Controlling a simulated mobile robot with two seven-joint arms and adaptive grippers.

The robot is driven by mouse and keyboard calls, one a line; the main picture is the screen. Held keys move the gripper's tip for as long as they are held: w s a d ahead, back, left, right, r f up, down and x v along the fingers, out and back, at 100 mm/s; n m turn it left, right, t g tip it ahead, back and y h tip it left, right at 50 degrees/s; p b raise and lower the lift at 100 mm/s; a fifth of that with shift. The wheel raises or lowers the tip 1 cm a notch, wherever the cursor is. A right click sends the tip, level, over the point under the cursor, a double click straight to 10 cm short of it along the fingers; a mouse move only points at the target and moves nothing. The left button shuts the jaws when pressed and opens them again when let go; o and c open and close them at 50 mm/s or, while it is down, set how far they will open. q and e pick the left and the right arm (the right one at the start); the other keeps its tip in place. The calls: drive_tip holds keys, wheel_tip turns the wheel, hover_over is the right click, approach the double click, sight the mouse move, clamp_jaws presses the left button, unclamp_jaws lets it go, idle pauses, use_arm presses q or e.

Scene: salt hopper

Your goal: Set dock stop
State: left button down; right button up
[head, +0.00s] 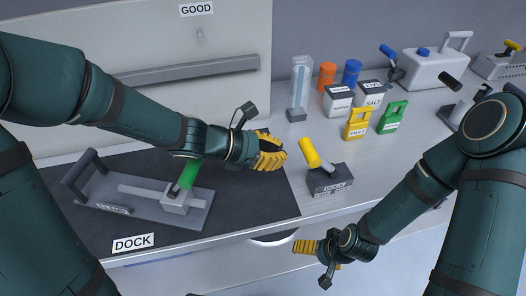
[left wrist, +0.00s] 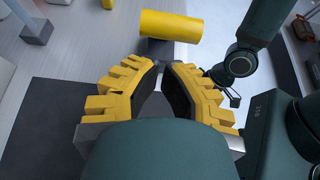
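A black mat labelled DOCK (head: 250,205) lies on the bench. On it sits a grey fixture plate (head: 150,212) with a dark upright handle, a sliding bar and a green lever (head: 189,174), partly behind my left arm. Right of it, a dark block (head: 330,180) carries a tilted yellow handle (head: 312,153). My left gripper (head: 272,150) hangs beside the yellow handle, apart from it. In the left wrist view its fingers (left wrist: 162,75) are spread and empty, with the yellow handle (left wrist: 171,26) beyond the tips. My right gripper (head: 303,247) is in front of the bench edge; its opening is unclear.
Behind are a clear column (head: 300,80), orange (head: 327,75) and blue (head: 351,72) cylinders, two labelled boxes (head: 338,100), yellow (head: 357,124) and green (head: 392,117) tags, and a white canister (head: 432,68). A white panel labelled GOOD (head: 120,35) stands at the back left.

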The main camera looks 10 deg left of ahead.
use_arm(q)
drive_tip(key=shift+b+x, duration=0.45)
drive_tip(key=shift+x, duration=1.6)
use_arm(e)
drive_tip(key=shift+w+f, duration=0.15)
drive_tip(key=shift+f, duration=0.5)
drive_tip(key=shift+r, duration=0.15)
